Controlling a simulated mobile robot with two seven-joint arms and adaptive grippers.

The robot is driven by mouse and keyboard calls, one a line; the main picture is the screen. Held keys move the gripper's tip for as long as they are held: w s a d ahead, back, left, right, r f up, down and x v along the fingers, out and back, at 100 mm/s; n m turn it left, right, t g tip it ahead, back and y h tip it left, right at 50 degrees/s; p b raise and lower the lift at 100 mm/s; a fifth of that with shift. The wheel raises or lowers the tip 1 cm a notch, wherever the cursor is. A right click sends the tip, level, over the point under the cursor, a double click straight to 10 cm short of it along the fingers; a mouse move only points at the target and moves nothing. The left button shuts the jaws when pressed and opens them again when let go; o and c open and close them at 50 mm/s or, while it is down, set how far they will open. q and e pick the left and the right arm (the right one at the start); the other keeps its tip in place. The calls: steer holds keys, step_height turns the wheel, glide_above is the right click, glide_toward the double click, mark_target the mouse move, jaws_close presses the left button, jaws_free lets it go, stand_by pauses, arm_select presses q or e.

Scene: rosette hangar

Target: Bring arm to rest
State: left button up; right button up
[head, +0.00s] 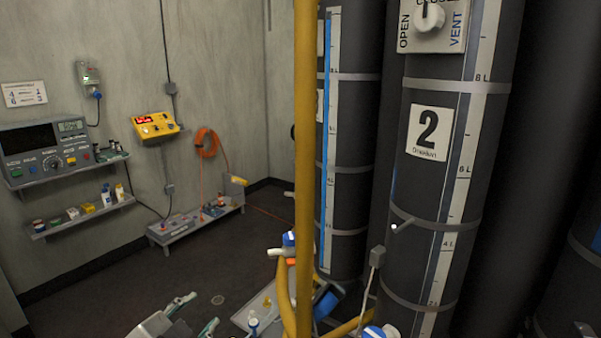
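My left gripper (199,311) shows at the bottom edge, left of centre. Its two fingers stand apart with only dark floor seen between them, so it is open and empty. The rest of its arm is mostly cut off by the frame's bottom edge. My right gripper does not show in this view.
A large dark cylinder marked 2 (430,180) and another cylinder (345,225) stand at the right. A yellow pole (305,130) rises before them. A low bench (190,226), a shelf (80,222) and a console (45,150) line the left wall. Dark floor (120,285) is clear.

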arm_select(q)
steer(key=s+a+f+n+g+y, duration=0.3)
steer(key=s+a+f+g+y, duration=0.3)
steer(key=s+a+f, duration=1.15)
steer(key=s+d+f+n+t+h, duration=0.1)
steer(key=d+f+h, duration=0.5)
steer(key=d+f, duration=0.9)
step_height(320, 180, down, 2)
steer(key=shift+s+d+f+n+t+h, duration=0.15)
steer(key=shift+s+d+n+t+h, duration=0.25)
steer(key=shift+n+t, duration=0.6)
steer(key=shift+w, duration=0.1)
steer(key=c, duration=0.4)
steer(key=shift+o, duration=0.2)
